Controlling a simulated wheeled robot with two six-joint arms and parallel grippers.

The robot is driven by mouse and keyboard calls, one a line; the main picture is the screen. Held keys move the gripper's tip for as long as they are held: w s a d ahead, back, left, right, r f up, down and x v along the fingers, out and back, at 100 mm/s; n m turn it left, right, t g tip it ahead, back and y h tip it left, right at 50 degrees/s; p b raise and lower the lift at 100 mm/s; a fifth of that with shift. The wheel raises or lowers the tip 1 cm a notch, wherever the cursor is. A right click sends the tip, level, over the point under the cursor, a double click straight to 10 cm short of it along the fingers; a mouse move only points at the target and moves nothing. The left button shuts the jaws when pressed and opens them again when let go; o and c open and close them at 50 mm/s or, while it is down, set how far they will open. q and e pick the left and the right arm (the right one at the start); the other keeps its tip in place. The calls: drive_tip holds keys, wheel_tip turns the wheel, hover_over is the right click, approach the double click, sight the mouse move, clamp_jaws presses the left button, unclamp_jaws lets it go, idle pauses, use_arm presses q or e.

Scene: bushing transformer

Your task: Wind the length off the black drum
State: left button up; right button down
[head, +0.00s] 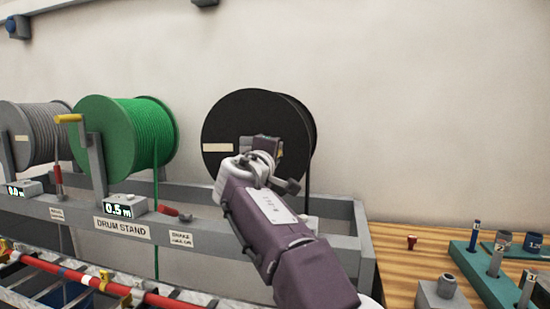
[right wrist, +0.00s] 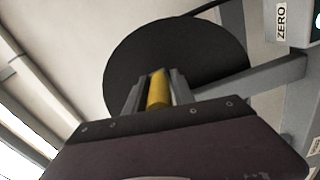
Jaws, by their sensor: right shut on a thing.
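The black drum (head: 228,115) hangs in the drum stand (head: 185,225), to the right of the other drums. A dark length hangs down from its right side. My right gripper (head: 265,146) is in front of the drum face and hides part of it. In the right wrist view the gripper (right wrist: 158,90) is shut on a yellow crank handle (right wrist: 158,92), with the black drum (right wrist: 190,50) behind it. The black drum's counter display is hidden behind my arm in the head view. My left gripper is not in view.
A green drum (head: 108,135) with its yellow crank and a grey drum (head: 20,140) stand to the left. The green drum's counter (head: 118,210) reads 0.5 m. A wooden bench (head: 400,262) with a green tool rack (head: 480,275) is at the right.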

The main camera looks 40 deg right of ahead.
idle(0.4)
drive_tip(key=c, duration=1.3)
unclamp_jaws()
drive_tip(key=shift+o, duration=0.6)
drive_tip(key=shift+w+f, duration=0.15)
drive_tip(key=shift+w, duration=0.15)
drive_tip(key=b+v, duration=0.1)
drive_tip(key=v, duration=0.8)
drive_tip(key=shift+b, duration=0.3)
drive_tip(key=shift+s, duration=0.1)
